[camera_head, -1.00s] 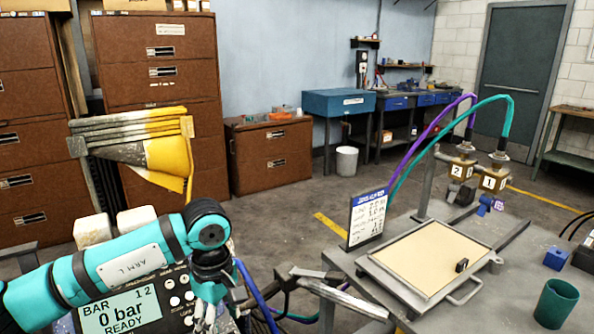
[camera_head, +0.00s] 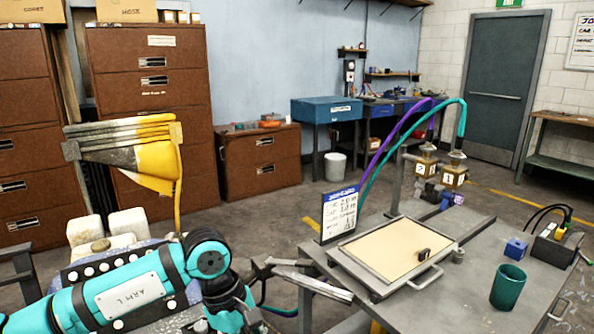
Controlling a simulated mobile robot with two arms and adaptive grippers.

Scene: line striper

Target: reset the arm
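My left arm (camera_head: 135,296), marked "ARM L", comes in from the lower left in teal and black. Its bent joint stands near the bottom, left of the middle. From there the links go down and run off the bottom edge. My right arm and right gripper do not show.
A grey worktable (camera_head: 470,290) at right bears a framed cream board (camera_head: 390,246), a green cup (camera_head: 507,287) and a blue block (camera_head: 515,249). Open floor lies beyond.

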